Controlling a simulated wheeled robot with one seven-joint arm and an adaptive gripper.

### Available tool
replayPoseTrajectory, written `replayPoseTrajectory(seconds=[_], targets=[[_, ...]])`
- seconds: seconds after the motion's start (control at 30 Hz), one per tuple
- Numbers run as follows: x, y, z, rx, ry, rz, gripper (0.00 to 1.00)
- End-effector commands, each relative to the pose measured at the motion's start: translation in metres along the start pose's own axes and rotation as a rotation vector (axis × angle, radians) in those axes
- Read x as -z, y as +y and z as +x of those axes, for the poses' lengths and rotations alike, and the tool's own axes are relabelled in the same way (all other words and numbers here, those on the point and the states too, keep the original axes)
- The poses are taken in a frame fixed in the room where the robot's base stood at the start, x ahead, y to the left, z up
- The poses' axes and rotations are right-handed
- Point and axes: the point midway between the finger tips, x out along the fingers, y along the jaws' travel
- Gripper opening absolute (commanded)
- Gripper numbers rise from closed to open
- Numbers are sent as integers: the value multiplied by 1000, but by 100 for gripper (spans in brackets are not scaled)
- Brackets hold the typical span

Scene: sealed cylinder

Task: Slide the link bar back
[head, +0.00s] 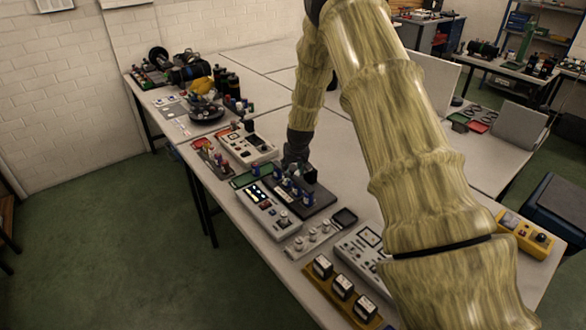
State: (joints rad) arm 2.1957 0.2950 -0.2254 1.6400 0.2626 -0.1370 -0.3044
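My gripper (295,160) is dark and small in the head view, at the end of my yellowish sleeved arm. It points down over a dark fixture (318,201) on the long white table. The fixture carries small upright parts (284,186) in blue, white and red, and the gripper is right at their far end. I cannot tell whether it touches them. The fingertips blend into the dark parts, so open or shut is not clear. I cannot pick out the link bar for certain at this size.
A grey panel with lit buttons (262,207) lies in front of the fixture. Another light grey unit (248,144) stands beyond it. A yellow tray with black-and-white blocks (343,287) is nearer. My arm hides part of the table's right side.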

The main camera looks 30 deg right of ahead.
Motion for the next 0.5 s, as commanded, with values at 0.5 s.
replayPoseTrajectory(seconds=[0.5], targets=[[2, 5, 1, 0, 1, 0, 0]])
